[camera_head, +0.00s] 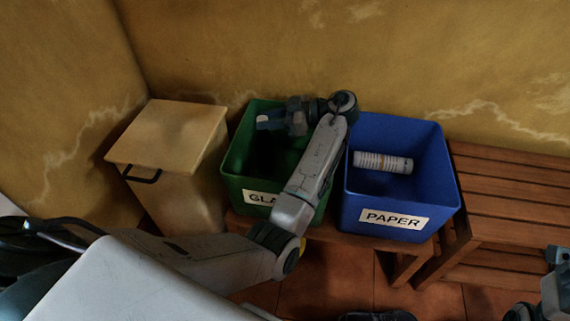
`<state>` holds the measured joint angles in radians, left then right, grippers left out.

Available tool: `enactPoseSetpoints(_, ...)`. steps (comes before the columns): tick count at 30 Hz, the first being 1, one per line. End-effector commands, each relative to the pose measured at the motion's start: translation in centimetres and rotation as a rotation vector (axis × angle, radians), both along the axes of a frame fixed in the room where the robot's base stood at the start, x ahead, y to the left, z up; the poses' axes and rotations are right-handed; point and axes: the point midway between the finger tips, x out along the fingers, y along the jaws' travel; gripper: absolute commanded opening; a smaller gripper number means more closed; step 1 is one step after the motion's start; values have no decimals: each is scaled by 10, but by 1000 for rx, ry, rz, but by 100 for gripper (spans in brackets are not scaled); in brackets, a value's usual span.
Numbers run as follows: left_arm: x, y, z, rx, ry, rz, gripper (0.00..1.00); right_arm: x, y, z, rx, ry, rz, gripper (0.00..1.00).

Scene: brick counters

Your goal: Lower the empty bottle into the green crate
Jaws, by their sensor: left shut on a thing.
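The green crate (235,170) stands on a wooden bench, its label partly covered by my left arm and reading "GLA". My left gripper (280,119) is over the crate's opening, near its back, with the wrist bent to the left. It is shut on the bottle, but the bottle is mostly hidden or too dark to make out. I cannot tell how far down the bottle sits relative to the rim. The crate's inside is dark, and my forearm crosses its right side. My right gripper is not in view; only parts of my right arm show at the lower right.
A blue crate (443,190) labelled "PAPER" stands close on the right, holding a white ribbed cylinder (383,162). A tan lidded bin (168,135) stands close on the left. A slatted wooden bench (510,195) is at the right. A yellow wall rises behind.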

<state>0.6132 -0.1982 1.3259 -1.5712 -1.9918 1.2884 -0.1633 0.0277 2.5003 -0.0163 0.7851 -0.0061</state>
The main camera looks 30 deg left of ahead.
Motion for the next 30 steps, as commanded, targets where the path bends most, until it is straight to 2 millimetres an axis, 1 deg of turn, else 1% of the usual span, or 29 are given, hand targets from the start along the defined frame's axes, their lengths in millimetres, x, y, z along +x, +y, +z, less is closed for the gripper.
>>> enactPoseSetpoints(7, 0, 0, 0, 1, -1, 0, 0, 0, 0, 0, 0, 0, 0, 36)
enactPoseSetpoints(8, 0, 0, 0, 1, -1, 0, 34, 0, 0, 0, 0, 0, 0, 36)
enactPoseSetpoints(9, 0, 0, 0, 0, -1, 0, 42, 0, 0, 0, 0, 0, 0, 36)
enactPoseSetpoints(11, 0, 0, 0, 0, 0, 0, 53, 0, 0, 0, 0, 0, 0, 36)
enactPoseSetpoints(19, 0, 0, -1, 0, 1, 0, 53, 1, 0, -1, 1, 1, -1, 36)
enactPoseSetpoints(22, 0, 0, -1, 0, 1, 0, 53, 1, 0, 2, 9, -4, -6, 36)
enactPoseSetpoints(26, 5, -16, 7, -4, 2, -2, 53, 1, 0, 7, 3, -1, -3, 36)
enactPoseSetpoints(28, 9, -30, 13, -4, 1, -3, 53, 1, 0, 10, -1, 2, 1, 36)
enactPoseSetpoints(30, 11, -32, 18, -3, 2, -2, 53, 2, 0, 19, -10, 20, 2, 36)
